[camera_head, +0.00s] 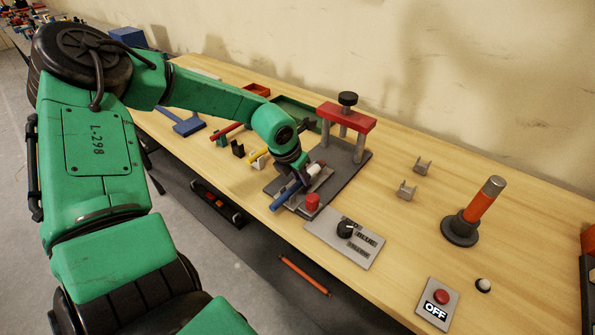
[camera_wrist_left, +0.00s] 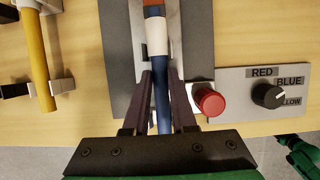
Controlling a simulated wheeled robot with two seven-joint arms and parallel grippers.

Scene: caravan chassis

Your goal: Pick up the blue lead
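The blue lead (camera_head: 283,198) is a slim blue rod lying at the press fixture, with its near end sticking out over the table's front edge. In the left wrist view the blue lead (camera_wrist_left: 162,108) runs between the two dark fingers of my left gripper (camera_wrist_left: 161,85), with a white band and a red part beyond them. In the head view my left gripper (camera_head: 298,170) is over the lead, partly hidden by its wrist. The fingers are close to the lead's sides; I cannot tell whether they touch it. My right gripper is not seen.
A red-topped press (camera_head: 346,116) stands behind the lead. A red button (camera_wrist_left: 208,101) and a dial panel (camera_head: 357,246) are to the right. A yellow rod (camera_wrist_left: 37,60) rests in holders to the left. An orange post (camera_head: 484,200) and OFF switch (camera_head: 437,305) stand further right.

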